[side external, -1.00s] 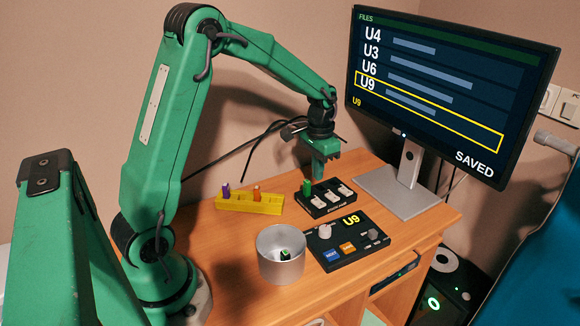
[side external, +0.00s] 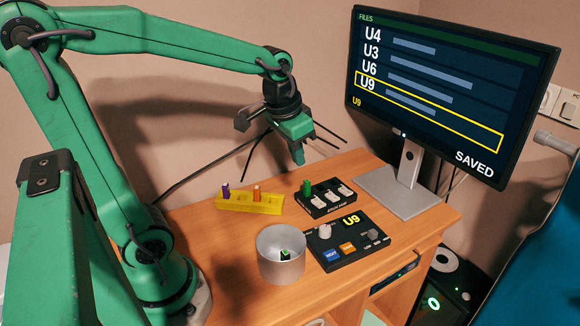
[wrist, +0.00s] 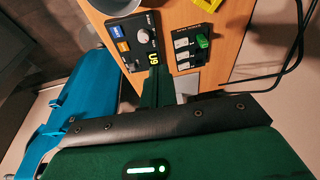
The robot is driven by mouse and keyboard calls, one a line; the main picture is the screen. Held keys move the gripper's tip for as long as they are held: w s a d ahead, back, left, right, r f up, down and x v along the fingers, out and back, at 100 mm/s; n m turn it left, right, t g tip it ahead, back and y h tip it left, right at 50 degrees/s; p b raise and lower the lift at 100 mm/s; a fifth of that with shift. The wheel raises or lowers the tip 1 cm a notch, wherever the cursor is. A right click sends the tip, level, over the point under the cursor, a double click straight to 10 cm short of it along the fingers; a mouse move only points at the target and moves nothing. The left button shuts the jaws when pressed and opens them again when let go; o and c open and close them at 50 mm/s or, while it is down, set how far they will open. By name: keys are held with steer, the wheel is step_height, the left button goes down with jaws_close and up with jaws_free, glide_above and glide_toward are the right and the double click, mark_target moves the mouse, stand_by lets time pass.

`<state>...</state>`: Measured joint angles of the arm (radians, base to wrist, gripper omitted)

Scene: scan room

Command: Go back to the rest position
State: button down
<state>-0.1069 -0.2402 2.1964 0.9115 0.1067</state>
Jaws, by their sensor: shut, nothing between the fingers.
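My gripper (side external: 298,158) is green, shut and empty. It hangs in the air above the back of the desk, clear of everything on it. In the wrist view its green fingers (wrist: 155,88) are together, in front of the control box's edge. Under it a black hub (side external: 328,201) holds a green stick (side external: 306,188) upright, beside several pale blocks. The hub also shows in the wrist view (wrist: 190,56). The black control box (side external: 347,240) shows "U9" beside a knob. The monitor (side external: 440,90) shows U9 framed in yellow and the word SAVED.
A yellow rack (side external: 235,202) holds a purple stick (side external: 226,191) and an orange stick (side external: 257,193). Black cables run behind the desk (side external: 205,235).

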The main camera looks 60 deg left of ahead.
steer(key=s+d+r+t, duration=0.1)
steer(key=s+d+t, duration=0.1)
steer(key=s, duration=0.8)
steer(key=shift+d+r, duration=0.3)
steer(key=shift+d, duration=0.45)
steer(key=shift+s, duration=0.1)
